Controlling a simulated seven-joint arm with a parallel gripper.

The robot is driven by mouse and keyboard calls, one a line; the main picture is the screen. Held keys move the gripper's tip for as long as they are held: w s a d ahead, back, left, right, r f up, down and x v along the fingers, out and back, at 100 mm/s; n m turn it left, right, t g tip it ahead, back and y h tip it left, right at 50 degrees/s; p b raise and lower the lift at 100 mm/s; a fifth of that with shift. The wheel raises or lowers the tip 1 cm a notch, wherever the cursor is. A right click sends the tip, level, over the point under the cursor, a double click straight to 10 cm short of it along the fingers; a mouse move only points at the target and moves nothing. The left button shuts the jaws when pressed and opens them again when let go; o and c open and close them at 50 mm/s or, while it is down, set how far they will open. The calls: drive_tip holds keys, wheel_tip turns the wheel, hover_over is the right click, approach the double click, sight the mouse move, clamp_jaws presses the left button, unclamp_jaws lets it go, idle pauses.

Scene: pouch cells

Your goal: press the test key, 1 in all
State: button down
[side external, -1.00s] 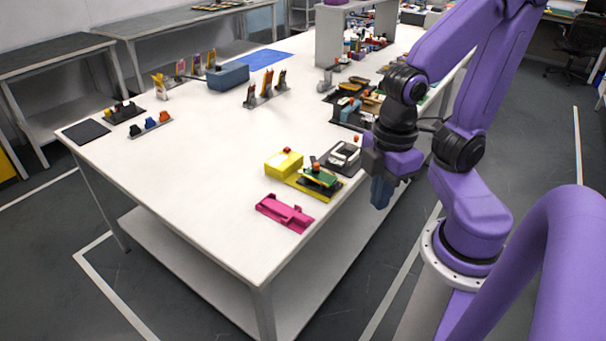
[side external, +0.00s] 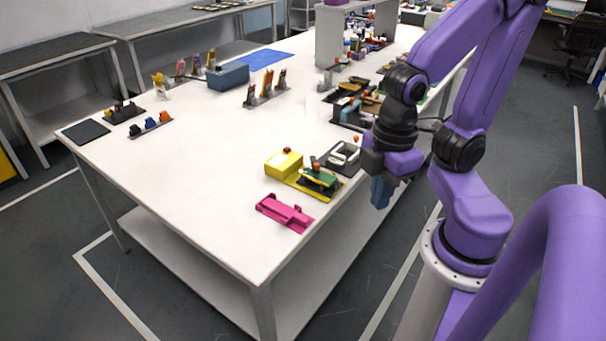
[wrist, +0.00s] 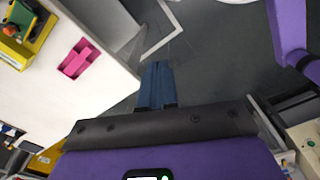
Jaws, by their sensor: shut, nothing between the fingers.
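A yellow tester-like box (side external: 282,165) stands near the table's front right edge, with a small red button (side external: 287,150) on top. It may be the test key; I see no label. A green board with an orange-red knob (side external: 316,167) sits on the yellow base beside the box. In the wrist view, part of this yellow fixture (wrist: 14,52) shows at the upper left. My gripper (side external: 380,195) has blue fingers, shut and empty, to the right of the fixture and past the table edge. The fingers also show in the wrist view (wrist: 157,85), over the floor, touching nothing.
A pink tray (side external: 284,213) lies in front of the yellow fixture. A grey frame (side external: 345,156) and cluttered parts lie behind it, near my arm. A blue box (side external: 228,76) and small racks stand farther back. The white table's middle (side external: 200,170) is clear.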

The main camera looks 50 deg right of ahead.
drive_tip(key=w+d+m+t, duration=0.1)
drive_tip(key=w+d+t, duration=0.15)
drive_tip(key=w, duration=1.15)
drive_tip(key=w+d+m+t, duration=0.15)
drive_tip(key=w+t, duration=0.25)
drive_tip(key=w, duration=1.1)
drive_tip(key=n+t+y, duration=0.1)
drive_tip(key=t+y, duration=0.1)
hover_over(289, 149)
wheel_tip(289, 149, down, 8)
drive_tip(key=shift+f, duration=0.1)
drive_tip(key=shift+h, duration=0.3)
drive_tip(key=shift+f, duration=4.25)
drive_tip(key=shift+s+f, duration=0.1)
drive_tip(key=shift+f, duration=0.1)
